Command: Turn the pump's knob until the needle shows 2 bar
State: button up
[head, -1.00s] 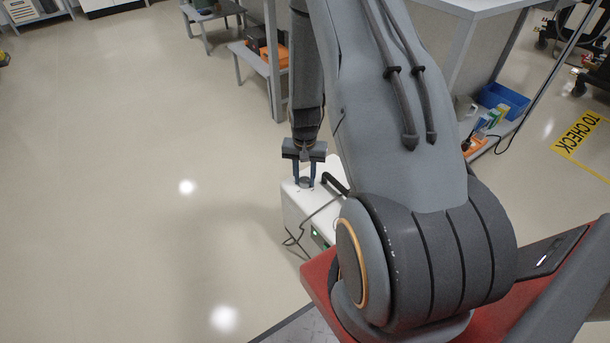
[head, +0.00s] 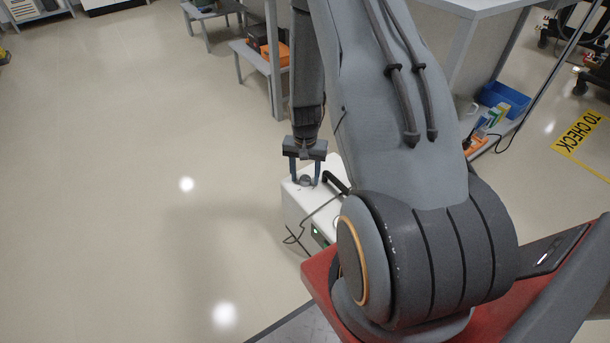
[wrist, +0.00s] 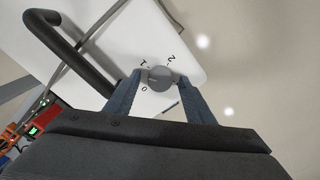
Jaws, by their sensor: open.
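The pump is a white box (head: 293,207) on the floor side of my red base, partly hidden by my arm in the head view. Its white top (wrist: 115,45) fills the middle of the wrist view. A round grey knob (wrist: 160,78) sits on it with the marks 0, 1 and 2 printed around it. The knob also shows small in the head view (head: 305,180). My gripper (wrist: 160,75) is open, with one blue-grey finger on each side of the knob and its tips near the pump top. I cannot read a needle.
A black handle (wrist: 70,50) arches over the pump top beside the knob. A grey cable (wrist: 95,35) runs across the top. A grey bench with orange and dark cases (head: 262,55) stands behind. The floor to the left is clear.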

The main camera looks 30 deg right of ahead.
aim_at(305, 178)
notch_tip(305, 178, up, 8)
jog(key=shift+f+p, duration=0.15)
jog(key=shift+p, duration=0.8)
